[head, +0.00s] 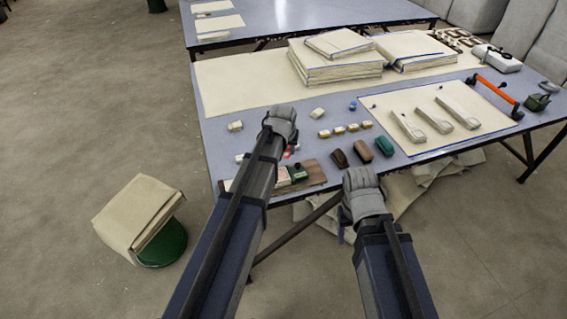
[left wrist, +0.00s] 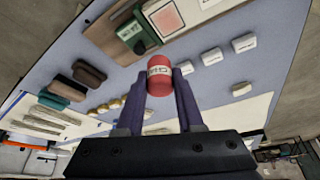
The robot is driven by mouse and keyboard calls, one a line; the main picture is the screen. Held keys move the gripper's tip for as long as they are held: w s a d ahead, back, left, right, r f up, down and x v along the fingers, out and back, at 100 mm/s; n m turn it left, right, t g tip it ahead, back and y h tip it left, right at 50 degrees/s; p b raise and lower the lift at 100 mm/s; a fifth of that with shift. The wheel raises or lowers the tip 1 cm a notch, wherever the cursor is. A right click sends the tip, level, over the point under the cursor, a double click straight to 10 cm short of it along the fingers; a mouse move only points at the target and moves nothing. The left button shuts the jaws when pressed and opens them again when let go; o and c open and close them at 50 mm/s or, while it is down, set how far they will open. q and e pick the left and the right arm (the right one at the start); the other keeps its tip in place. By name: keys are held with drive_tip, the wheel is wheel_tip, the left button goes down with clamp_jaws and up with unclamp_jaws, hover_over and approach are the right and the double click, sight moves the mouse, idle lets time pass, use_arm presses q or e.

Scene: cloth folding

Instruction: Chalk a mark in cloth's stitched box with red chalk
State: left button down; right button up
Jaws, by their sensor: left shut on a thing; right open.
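My left gripper (head: 281,125) is over the near left part of the table in the head view. In the left wrist view its fingers (left wrist: 158,92) are shut on a red cylinder with a white lettered label, the red chalk (left wrist: 158,84). My right gripper (head: 358,205) is open and empty off the table's near edge. A beige cloth (head: 235,85) lies flat across the back left of the table. Another beige sheet (head: 450,103) lies at the right under pale bars. I cannot make out a stitched box on either.
A wooden board (head: 312,177) with a green box (head: 298,173) lies at the near edge. Brown and green blocks (head: 362,150) and small pale blocks (head: 338,130) stand mid-table. Folded cloth stacks (head: 335,66) stand at the back.

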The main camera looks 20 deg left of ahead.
use_arm(q)
drive_tip(key=shift+f+b, duration=0.45)
drive_tip(key=shift+f, duration=0.05)
